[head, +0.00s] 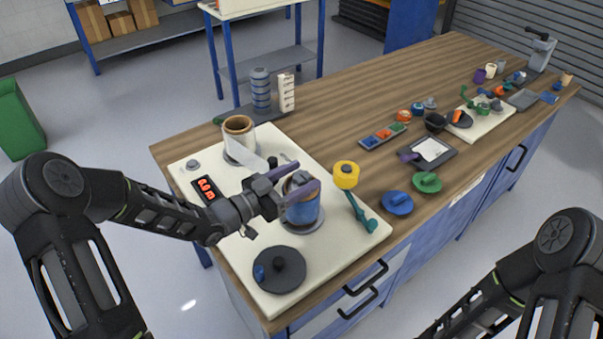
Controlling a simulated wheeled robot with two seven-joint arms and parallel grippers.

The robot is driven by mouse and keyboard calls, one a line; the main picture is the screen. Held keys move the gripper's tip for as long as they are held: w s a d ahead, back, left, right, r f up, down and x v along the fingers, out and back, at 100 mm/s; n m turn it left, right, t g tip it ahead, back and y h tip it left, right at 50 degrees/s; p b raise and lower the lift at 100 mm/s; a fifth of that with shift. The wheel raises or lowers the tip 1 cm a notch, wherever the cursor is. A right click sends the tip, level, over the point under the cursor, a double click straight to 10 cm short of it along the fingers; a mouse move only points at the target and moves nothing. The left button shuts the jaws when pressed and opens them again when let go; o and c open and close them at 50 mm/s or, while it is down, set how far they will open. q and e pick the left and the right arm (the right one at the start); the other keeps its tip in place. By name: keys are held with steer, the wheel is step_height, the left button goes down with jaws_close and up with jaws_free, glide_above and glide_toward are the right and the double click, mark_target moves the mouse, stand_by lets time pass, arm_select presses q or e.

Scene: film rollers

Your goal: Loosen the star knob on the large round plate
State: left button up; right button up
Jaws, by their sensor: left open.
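My left gripper (298,180) is open, its purple fingers above the top of a blue roll (302,212). A dark knob-like part shows between the fingers, partly hidden; I cannot tell whether they touch it. The roll stands on a round grey plate (310,227) on the cream board (345,244). A black round disc (291,272) with a raised dark knob (279,264) and a small blue part lies at the board's front. I cannot make out a star shape on either knob. My right arm enters at bottom right; its gripper is outside the picture.
A brown roll (240,138) with clear film stands at the board's back. A red-lit display (206,188) is at left. A yellow-topped piece (346,175) and teal handle (361,213) lie at right. Blue (397,203) and green (427,182) discs sit beyond on the wooden table.

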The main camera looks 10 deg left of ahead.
arm_select(q)
steer(key=shift+w+d, duration=0.25)
jaws_close()
stand_by(0.6)
